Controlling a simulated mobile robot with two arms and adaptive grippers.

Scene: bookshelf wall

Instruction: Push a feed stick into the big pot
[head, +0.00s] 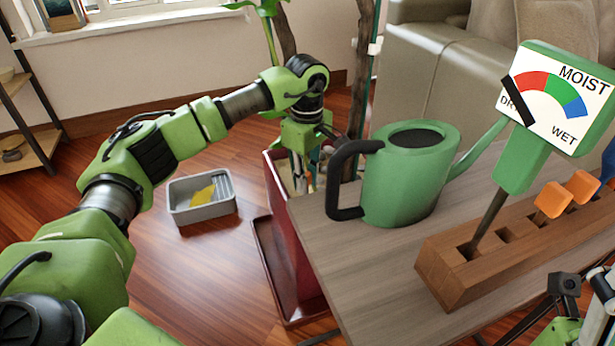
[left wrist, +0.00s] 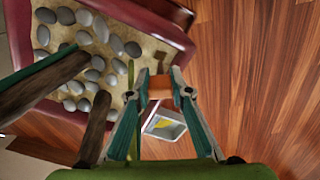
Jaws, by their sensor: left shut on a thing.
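The big pot is dark red (head: 279,216) and stands on the floor beside the table, with plant trunks rising from it. In the left wrist view its red rim (left wrist: 135,17) surrounds sandy soil with grey pebbles. My left gripper (head: 306,176) is at the pot's near side; it also shows in the left wrist view (left wrist: 159,92). It is shut on an orange-headed feed stick (left wrist: 160,84), whose short brown part shows over the soil near the rim. I cannot tell whether its tip touches the soil. My right gripper (head: 566,290) shows only partly at the lower right.
A green watering can (head: 408,178) stands on the grey table (head: 360,265). A wooden block (head: 450,275) holds a moisture meter (head: 556,95) and orange feed sticks (head: 553,199). A grey tray (head: 203,214) lies on the floor. Trunks (left wrist: 45,88) crowd the pot's left in the wrist view.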

